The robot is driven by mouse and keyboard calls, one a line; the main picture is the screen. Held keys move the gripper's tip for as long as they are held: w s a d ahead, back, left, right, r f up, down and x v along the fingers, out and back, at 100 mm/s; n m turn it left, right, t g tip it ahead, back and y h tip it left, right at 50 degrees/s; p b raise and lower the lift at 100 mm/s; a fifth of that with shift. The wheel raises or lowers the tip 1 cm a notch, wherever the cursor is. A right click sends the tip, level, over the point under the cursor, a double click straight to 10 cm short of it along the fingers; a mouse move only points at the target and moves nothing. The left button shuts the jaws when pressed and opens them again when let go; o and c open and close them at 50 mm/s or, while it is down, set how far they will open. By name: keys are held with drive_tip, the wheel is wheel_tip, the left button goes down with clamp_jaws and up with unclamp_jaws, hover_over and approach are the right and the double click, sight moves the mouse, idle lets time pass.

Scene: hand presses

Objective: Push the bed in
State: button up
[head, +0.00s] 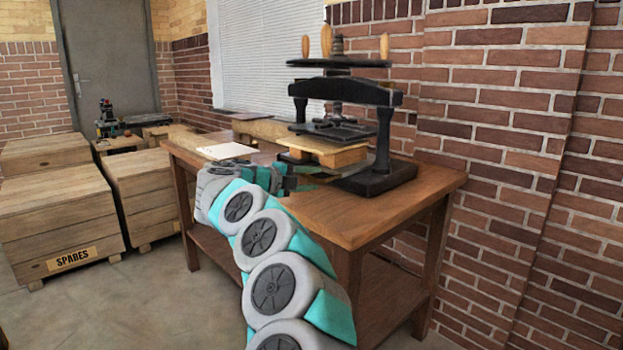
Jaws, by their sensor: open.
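A black hand press (385,140) with a round wheel and wooden handles stands on a wooden table. Its bed (322,150), a light wooden block on a dark plate, sticks out toward the front left from under the dark pressing plate (335,130). My arm reaches over the table's front edge. My gripper (290,181) is at the near left end of the bed, low over the table top. Its fingers are small and partly hidden by my wrist, so I cannot tell whether they touch the bed.
The wooden table (400,208) has bare top at the front right. A pale sheet (226,151) and a plank-like block (262,129) lie left of the press. Wooden crates (58,212) stand on the floor at the left. A brick wall is behind.

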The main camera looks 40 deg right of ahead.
drive_tip(key=shift+d, duration=0.2)
clamp_jaws()
idle(1.3)
